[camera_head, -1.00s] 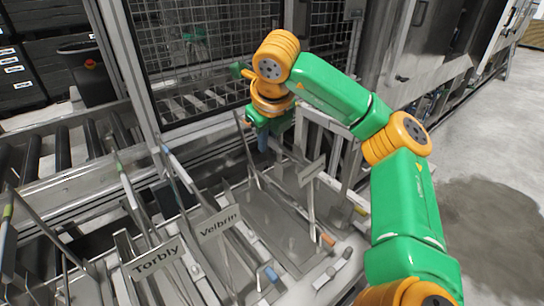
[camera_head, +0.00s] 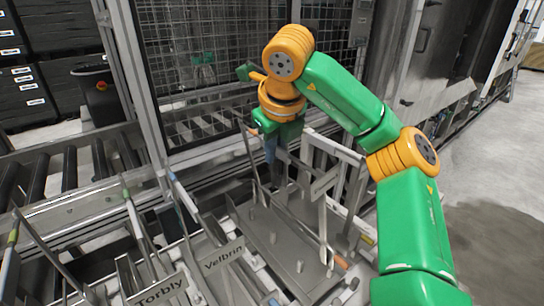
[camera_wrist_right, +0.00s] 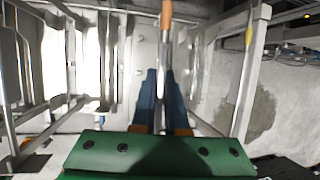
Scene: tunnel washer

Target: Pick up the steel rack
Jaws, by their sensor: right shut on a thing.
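My right gripper (camera_head: 271,158) points down and is shut on a steel rack (camera_head: 290,212). The rack is a thin grey bar frame with an orange tip low on its right and a label plate, seen nearly edge-on. In the right wrist view the dark blue fingers (camera_wrist_right: 160,105) close around the rack's grey bar (camera_wrist_right: 165,52), and an orange end shows at the top. The rack stands over a flat steel bed with short pegs. I cannot tell how far its lower edge is from the bed. My left gripper is not in view.
Similar racks stand in slots to the left, behind plates reading Velbrin (camera_head: 224,256) and Torbly (camera_head: 160,292). A roller conveyor (camera_head: 70,175) and mesh guard (camera_head: 215,70) lie behind. A pale upright frame (camera_head: 335,165) is close right of the gripper. Open floor lies at right.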

